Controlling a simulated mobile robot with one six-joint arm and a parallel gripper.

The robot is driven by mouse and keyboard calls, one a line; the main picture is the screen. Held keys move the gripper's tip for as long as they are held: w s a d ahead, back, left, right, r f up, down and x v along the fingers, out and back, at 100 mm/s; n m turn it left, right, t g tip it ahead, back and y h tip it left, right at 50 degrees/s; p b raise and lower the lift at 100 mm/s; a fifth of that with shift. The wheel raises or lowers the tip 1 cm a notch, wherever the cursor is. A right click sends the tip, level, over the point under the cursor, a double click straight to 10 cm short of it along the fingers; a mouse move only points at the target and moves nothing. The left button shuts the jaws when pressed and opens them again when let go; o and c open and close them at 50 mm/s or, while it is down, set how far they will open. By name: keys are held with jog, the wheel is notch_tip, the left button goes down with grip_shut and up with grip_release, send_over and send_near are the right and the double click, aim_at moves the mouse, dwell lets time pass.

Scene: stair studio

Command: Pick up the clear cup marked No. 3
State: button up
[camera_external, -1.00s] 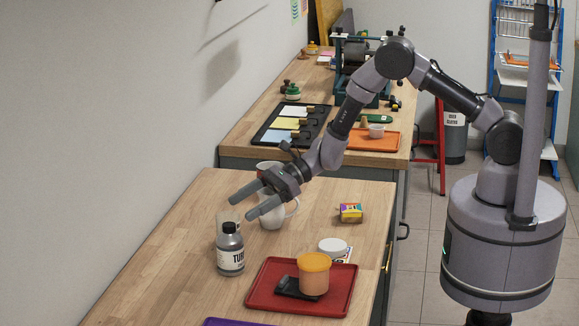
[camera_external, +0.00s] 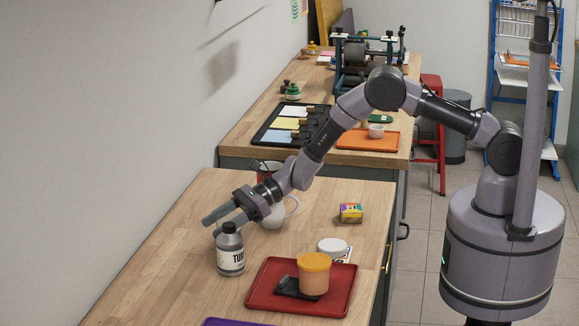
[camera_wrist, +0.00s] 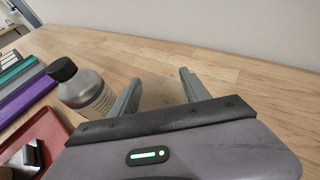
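My gripper (camera_external: 211,225) is open, its two fingers pointing left and down over the table, just behind the bottle. In the wrist view my gripper (camera_wrist: 161,80) shows both fingers apart. A faint, see-through shape, seemingly the clear cup (camera_wrist: 161,95), shows between the fingers; I cannot tell whether they touch it. No No. 3 mark can be read. In the outside view the cup is largely hidden by the fingers and the bottle.
A grey bottle with black cap (camera_external: 230,252) stands close beside the fingers; it also shows in the wrist view (camera_wrist: 88,92). A white mug (camera_external: 275,215) is behind my gripper. A red tray (camera_external: 335,297) holds an orange-lidded jar (camera_external: 314,275). The table's left part is clear.

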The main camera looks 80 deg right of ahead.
jog(key=c, duration=0.3)
jog(key=shift+r, duration=0.1)
